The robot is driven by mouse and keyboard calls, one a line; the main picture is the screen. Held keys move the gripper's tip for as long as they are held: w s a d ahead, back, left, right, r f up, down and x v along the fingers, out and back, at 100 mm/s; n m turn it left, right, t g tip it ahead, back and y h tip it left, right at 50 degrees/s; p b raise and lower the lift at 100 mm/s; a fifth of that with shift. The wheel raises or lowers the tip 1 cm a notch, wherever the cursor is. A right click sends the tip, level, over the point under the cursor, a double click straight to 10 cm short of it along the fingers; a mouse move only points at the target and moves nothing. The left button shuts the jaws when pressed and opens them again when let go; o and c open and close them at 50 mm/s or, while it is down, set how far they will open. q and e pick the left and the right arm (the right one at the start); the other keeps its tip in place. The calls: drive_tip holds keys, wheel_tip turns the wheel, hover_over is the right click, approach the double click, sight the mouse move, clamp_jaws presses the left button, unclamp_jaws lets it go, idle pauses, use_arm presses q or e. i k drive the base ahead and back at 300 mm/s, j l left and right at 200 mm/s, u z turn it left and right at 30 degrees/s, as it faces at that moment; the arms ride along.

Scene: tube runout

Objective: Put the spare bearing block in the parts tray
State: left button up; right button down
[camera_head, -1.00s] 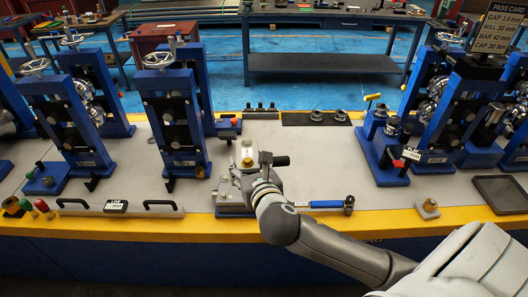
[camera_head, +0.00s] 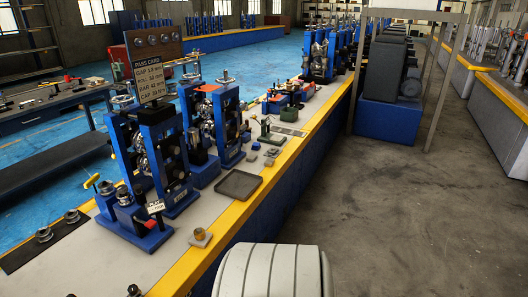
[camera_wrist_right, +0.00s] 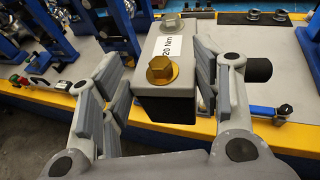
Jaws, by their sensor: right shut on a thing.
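In the right wrist view my right gripper (camera_wrist_right: 165,85) is shut on a block, which I take for the bearing block (camera_wrist_right: 150,104). Neither gripper shows in the head view now.
Blue roll stands (camera_head: 150,170) line the bench behind the tray. A brass-topped piece on a small plate (camera_head: 200,237) lies near the yellow front edge. Small grey blocks (camera_head: 268,160) and a green stand (camera_head: 265,128) are beyond the tray.

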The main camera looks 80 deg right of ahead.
sight(241, 189)
drive_tip(key=i+l+z, duration=0.1)
drive_tip(key=l+z, duration=0.3)
drive_tip(key=i+l+z, duration=0.1)
drive_tip(key=z, duration=0.3)
drive_tip(key=i+l+z, duration=0.15)
drive_tip(key=l+z, duration=0.25)
drive_tip(key=i+l+z, duration=0.2)
drive_tip(key=i+l, duration=0.45)
drive_tip(key=i, duration=0.1)
